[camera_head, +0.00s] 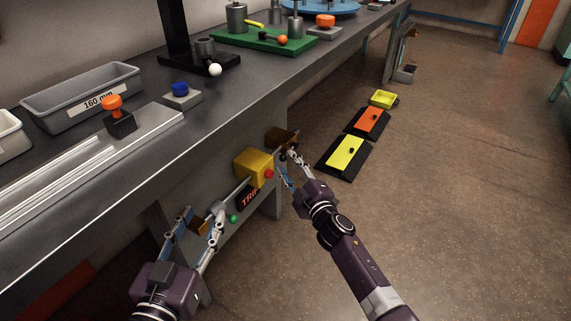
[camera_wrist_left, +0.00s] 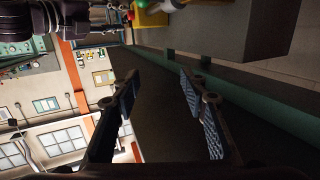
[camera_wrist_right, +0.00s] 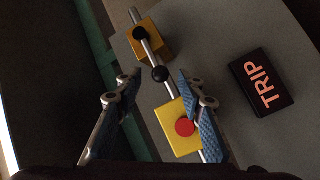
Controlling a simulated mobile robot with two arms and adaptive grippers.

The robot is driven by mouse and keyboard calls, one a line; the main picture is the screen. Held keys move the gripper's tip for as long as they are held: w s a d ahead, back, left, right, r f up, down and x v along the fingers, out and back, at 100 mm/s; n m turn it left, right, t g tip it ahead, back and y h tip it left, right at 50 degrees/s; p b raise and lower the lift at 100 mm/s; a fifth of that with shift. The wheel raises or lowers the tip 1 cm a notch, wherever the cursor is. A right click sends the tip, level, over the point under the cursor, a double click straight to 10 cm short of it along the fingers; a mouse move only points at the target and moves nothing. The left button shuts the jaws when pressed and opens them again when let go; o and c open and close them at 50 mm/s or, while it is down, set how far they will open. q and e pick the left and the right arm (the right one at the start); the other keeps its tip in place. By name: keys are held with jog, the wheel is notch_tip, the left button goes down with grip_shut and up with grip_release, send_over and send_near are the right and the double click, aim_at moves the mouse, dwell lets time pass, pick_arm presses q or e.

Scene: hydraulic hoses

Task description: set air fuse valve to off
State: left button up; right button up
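A yellow box (camera_head: 253,166) with a red button (camera_head: 268,174) is mounted on a metal pipe below the bench edge. The right wrist view shows that box (camera_wrist_right: 172,122), the button (camera_wrist_right: 185,127), and a brass-coloured block (camera_wrist_right: 152,42) further along the pipe.
A black TRIP sign (camera_head: 249,197) hangs under the pipe, with a green ball (camera_head: 234,219) nearby. The bench (camera_head: 235,92) overhangs the pipe and carries a grey bin (camera_head: 85,92) and several fixtures.

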pick_arm(q)
jog(key=r+t, duration=0.1)
jog(key=r, duration=0.1)
jog(key=r+t, duration=0.1)
jog(key=r+h, duration=0.1)
jog(key=r, duration=0.1)
jog(key=shift+d+r+t+b, duration=0.3)
jog(key=shift+d+t+b, duration=0.05)
jog(key=shift+t, duration=0.05)
pick_arm(e)
jog(key=shift+x, duration=1.25)
jog(key=shift+c, duration=0.4)
grip_shut()
